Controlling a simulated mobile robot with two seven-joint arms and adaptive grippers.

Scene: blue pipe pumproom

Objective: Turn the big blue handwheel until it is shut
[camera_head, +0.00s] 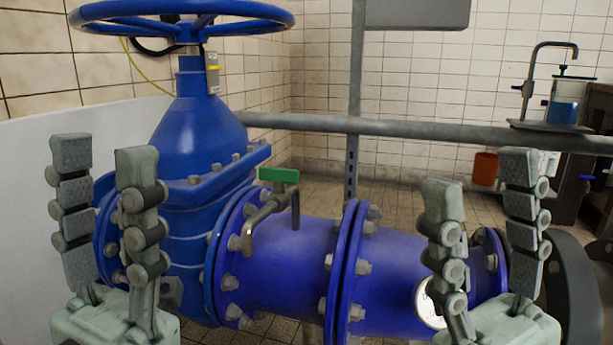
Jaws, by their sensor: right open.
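The big blue handwheel (240,18) sits level on top of the blue valve body (200,130) at the upper left, and its top edge is partly cut off by the picture. My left gripper (103,150) points up in front of the valve's left side, below the wheel and apart from it. Its fingers are spread with nothing between them. My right gripper (480,170) points up in front of the right part of the blue pipe, far from the wheel. It is open and empty. How far the valve is closed cannot be seen.
A small green-handled tap (279,176) sticks up from the flanged blue pipe (290,260). A grey horizontal rail (400,128) and an upright post (353,90) stand behind. An orange bucket (485,169) and a sink tap (540,60) are at the right.

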